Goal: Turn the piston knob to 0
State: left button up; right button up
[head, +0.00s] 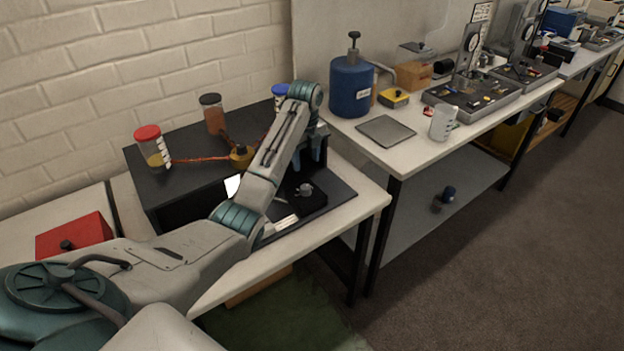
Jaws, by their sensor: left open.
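My left arm reaches in from the lower left, and its gripper (316,158) points down beside the black apparatus on the near table. The gripper is open and shows small, partly behind my own arm. A round dark dial with a grey knob (304,189) sits on the black base plate (342,192) just below and left of the gripper, apart from it as far as I can tell. A blue cylinder (349,88) with a dark knob (354,36) on a rod at its top stands upright on the table to the right. I cannot read any scale or label.
A black box (183,142) carries a red-lidded jar (152,147), a dark-lidded jar (212,113) and a yellow part (241,156). A red box (75,237) is at the left. Floor at right is clear.

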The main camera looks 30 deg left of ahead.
aim_at(306, 187)
pick_arm(q)
jog(key=f, duration=0.3)
jog(key=f+p, duration=0.1)
jog(key=f, duration=0.2)
jog(key=f+p, duration=0.1)
jog(key=f, duration=0.2)
jog(key=shift+s, duration=0.25)
jog(key=shift+s+f+p, duration=0.1)
jog(key=shift+f+p, duration=0.2)
jog(key=shift+f, duration=0.25)
jog(key=c, duration=1)
